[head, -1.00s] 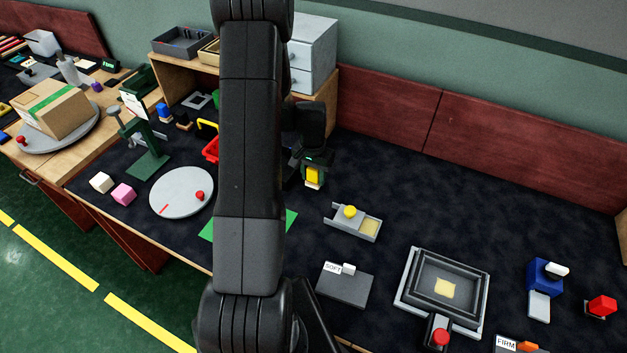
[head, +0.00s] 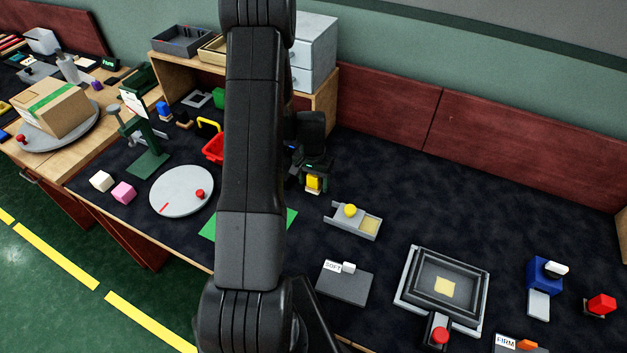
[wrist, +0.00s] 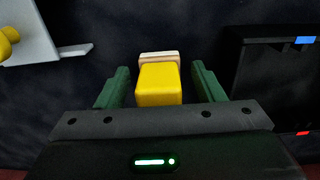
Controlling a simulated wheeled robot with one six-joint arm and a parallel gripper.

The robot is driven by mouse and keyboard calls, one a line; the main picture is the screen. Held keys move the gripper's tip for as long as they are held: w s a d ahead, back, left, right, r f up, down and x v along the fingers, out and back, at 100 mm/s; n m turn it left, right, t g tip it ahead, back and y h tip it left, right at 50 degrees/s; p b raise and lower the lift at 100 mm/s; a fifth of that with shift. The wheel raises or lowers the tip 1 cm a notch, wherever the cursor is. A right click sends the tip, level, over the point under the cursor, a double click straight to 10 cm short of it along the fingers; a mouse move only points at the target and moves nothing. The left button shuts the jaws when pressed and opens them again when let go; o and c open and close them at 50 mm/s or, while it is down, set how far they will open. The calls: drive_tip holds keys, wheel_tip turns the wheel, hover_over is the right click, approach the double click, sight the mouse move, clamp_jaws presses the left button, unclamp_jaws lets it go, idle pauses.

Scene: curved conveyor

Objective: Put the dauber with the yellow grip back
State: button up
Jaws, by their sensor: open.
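The dauber with the yellow grip (head: 314,184) stands on the dark bench top right of my arm, in the head view. The wrist view shows its yellow grip (wrist: 158,84) and a pale base (wrist: 159,56) beyond it. My gripper (wrist: 160,74) is open, with one green finger on each side of the grip and a visible gap on both sides. In the head view, my gripper (head: 313,175) is low over the dauber and partly covers it.
A grey tray with a yellow knob (head: 350,211) is close by on the right. A dark box (wrist: 275,85) stands right of the dauber in the wrist view. Bench at the back right is clear.

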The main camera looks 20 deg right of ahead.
wheel_tip(320, 180, up, 12)
drive_tip(key=shift+a+r+b, duration=0.1)
drive_tip(key=shift+r+b, duration=0.05)
drive_tip(key=shift+b, duration=0.5)
idle(1.2)
